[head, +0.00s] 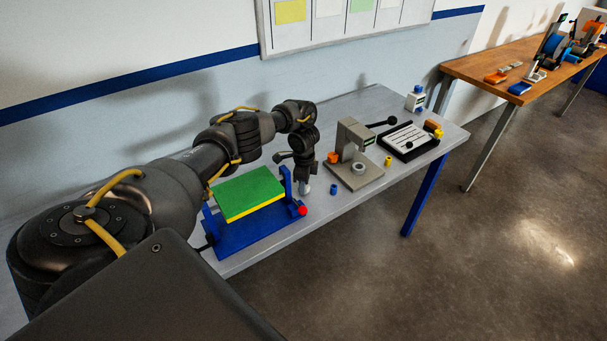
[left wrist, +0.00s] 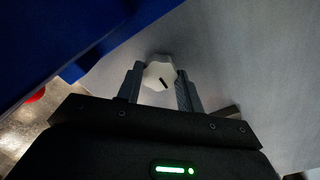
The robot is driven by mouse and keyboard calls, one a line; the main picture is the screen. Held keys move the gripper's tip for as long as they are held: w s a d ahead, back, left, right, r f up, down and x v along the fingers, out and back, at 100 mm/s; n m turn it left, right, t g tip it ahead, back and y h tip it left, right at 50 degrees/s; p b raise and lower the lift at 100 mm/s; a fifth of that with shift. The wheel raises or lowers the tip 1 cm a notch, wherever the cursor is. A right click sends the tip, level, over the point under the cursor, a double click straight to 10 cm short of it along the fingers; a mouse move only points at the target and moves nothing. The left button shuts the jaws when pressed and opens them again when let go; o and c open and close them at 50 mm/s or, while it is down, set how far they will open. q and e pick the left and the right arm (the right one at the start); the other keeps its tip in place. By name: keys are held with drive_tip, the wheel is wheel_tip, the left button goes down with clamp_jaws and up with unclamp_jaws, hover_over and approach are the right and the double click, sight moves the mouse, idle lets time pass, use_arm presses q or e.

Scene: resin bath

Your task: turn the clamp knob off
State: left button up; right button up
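A blue fixture (head: 245,232) holds a green plate with a yellow edge (head: 249,191) on the near part of the grey bench. A pale, many-sided knob with a dark mark (left wrist: 157,72) shows in the left wrist view beside the blue fixture; I take it as the clamp knob. My left gripper (head: 306,186) points down at the fixture's right end. In the left wrist view its fingers (left wrist: 160,86) are apart, one on each side of the knob. I cannot tell whether they press on it. The knob's dark mark slants. My right gripper is not in view.
A red ball-shaped part (head: 302,210) sits at the fixture's front right corner. A blue cylinder (head: 333,189) and a grey press-like stand (head: 354,157) are to the right. A black tray (head: 408,141) and a white bottle (head: 415,98) stand farther along. A wooden table (head: 487,64) is beyond.

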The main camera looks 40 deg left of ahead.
use_arm(q)
drive_tip(key=o, duration=0.4)
drive_tip(key=shift+r, duration=0.3)
wheel_tip(320, 180, up, 10)
drive_tip(key=p, duration=0.2)
drive_tip(key=shift+r, duration=0.15)
